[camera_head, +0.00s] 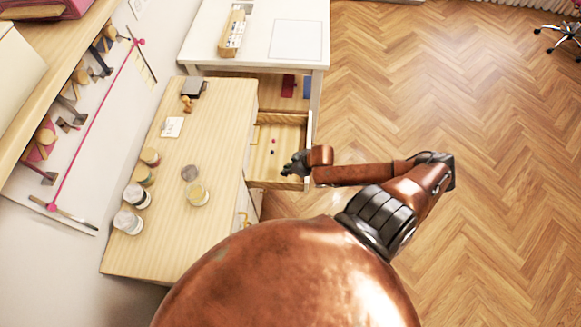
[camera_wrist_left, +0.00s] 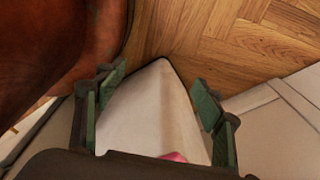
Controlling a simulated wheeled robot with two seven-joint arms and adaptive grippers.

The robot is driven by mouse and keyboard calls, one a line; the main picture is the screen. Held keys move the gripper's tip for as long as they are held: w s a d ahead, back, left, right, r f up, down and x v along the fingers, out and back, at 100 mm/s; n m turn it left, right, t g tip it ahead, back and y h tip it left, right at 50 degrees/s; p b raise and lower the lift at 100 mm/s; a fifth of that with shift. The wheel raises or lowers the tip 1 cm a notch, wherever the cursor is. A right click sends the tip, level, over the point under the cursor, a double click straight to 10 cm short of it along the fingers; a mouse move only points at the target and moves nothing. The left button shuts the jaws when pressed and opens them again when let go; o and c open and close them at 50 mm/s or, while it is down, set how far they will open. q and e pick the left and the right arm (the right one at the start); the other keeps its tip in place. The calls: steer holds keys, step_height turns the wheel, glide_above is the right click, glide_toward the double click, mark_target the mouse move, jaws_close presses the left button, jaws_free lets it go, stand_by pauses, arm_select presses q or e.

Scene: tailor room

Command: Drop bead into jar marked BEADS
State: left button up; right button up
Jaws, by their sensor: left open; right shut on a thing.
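My right gripper (camera_head: 294,164) is low over the open drawer (camera_head: 265,180) at the right side of the wooden cabinet. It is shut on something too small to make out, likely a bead. Two tiny dots like beads, one pink (camera_head: 272,141) and one dark (camera_head: 272,152), lie in the drawer. A jar (camera_head: 198,194) stands on the cabinet top beside a round grey lid-like disc (camera_head: 190,174). Several more jars (camera_head: 135,195) stand along the wall side. No label reads as BEADS from here. My left gripper (camera_wrist_left: 158,105) is open in the left wrist view.
A card (camera_head: 172,127) and a small dark device (camera_head: 193,88) are on the wooden cabinet top (camera_head: 180,245). A white table (camera_head: 265,40) stands behind it. A pale thing with a pink spot (camera_wrist_left: 174,157) shows beyond the left fingers.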

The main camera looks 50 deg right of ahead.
steer(key=w+a+r+p, duration=0.3)
steer(key=a+r+p, duration=0.4)
steer(key=a, duration=0.4)
steer(key=w+a+r+p, duration=0.3)
steer(key=a+r+p, duration=0.4)
steer(key=a+r, duration=0.3)
steer(key=w+a+r+p, duration=0.3)
steer(key=a+r+p, duration=0.4)
steer(key=a, duration=0.5)
step_height(320, 180, up, 2)
steer(key=shift+w+r+p, duration=0.1)
steer(key=shift+w+p, duration=0.2)
steer(key=shift+w, duration=0.05)
steer(key=shift+f, duration=0.2)
steer(key=shift+b+x, duration=0.65)
steer(key=shift+x, duration=0.5)
steer(key=shift+s+f, duration=0.2)
steer(key=shift+f, duration=0.05)
steer(key=shift+f+b, duration=0.55)
steer(key=shift+f, duration=0.5)
steer(key=o, duration=0.7)
